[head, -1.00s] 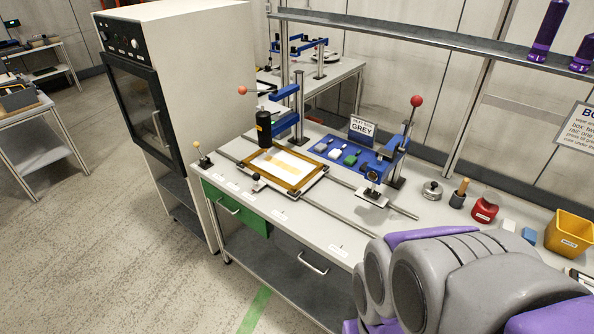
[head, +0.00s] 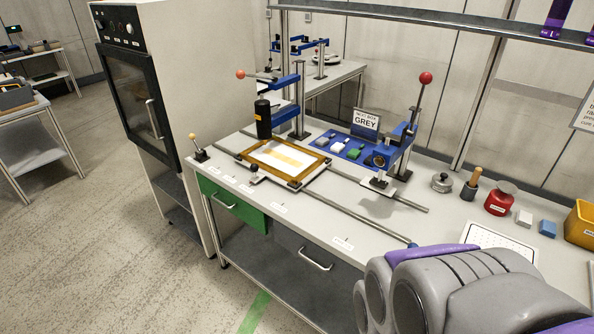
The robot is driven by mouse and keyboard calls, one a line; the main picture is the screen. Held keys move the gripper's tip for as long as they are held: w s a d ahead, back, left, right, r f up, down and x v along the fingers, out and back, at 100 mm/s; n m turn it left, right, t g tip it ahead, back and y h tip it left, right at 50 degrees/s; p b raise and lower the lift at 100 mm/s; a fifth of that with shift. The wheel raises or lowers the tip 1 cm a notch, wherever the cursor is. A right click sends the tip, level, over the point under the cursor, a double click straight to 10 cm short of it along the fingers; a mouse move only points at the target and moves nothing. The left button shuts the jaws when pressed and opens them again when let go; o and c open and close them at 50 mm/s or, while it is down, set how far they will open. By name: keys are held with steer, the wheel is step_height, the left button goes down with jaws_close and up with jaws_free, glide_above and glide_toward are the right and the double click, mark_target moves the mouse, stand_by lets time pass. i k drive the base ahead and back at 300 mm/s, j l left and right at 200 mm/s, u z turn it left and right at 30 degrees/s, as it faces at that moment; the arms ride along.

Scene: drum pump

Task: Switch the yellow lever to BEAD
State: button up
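The yellow lever (head: 196,145) is a short dark stick with a yellow ball knob on a small black base. It stands at the front left corner of the bench and tilts a little to the left. Small white labels lie along the bench's front edge; their words are too small to read, so I cannot tell which position is BEAD. My grey and purple arm (head: 470,290) fills the lower right. My gripper is not in view.
A wooden frame (head: 313,161) sits on rails mid-bench. Two blue presses stand around it, with a red knob (head: 426,78) and an orange-red knob (head: 241,74). A red pot (head: 499,203) and yellow bin (head: 582,226) stand right. A tall oven (head: 172,100) stands left.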

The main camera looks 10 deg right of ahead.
mark_target(192, 136)
steer(key=i+j, duration=0.5)
steer(key=i+j+u, duration=0.15)
steer(key=i+j, duration=0.75)
steer(key=i, duration=0.2)
steer(key=i+j+u, duration=0.15)
steer(key=i+j, duration=0.3)
steer(key=i, duration=0.05)
